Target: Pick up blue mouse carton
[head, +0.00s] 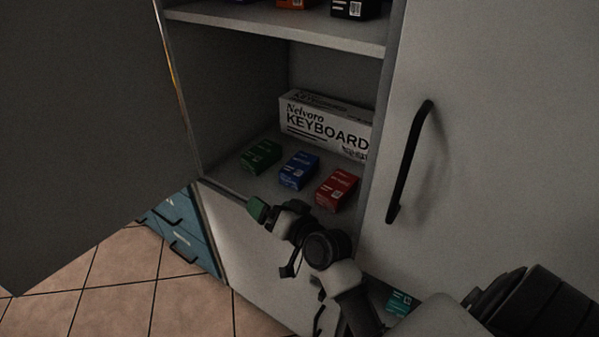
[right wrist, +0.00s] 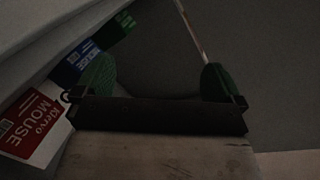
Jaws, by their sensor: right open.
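The blue mouse carton (head: 298,171) lies on the lower cabinet shelf, between a green carton and a red one. It also shows in the right wrist view (right wrist: 72,63), partly hidden behind the left-hand fingertip. My right gripper (head: 258,209) is in front of the shelf's front edge, a little lower and left of the blue carton, and apart from it. In the right wrist view its two green fingertips (right wrist: 159,80) are spread wide with nothing between them. My left gripper is not in view.
A green carton (head: 261,156) and a red mouse carton (head: 337,189) flank the blue one closely. A white keyboard box (head: 325,125) stands behind. An upper shelf (head: 275,27) hangs above. The open door (head: 80,120) is left; a closed door with a black handle (head: 408,160) is right.

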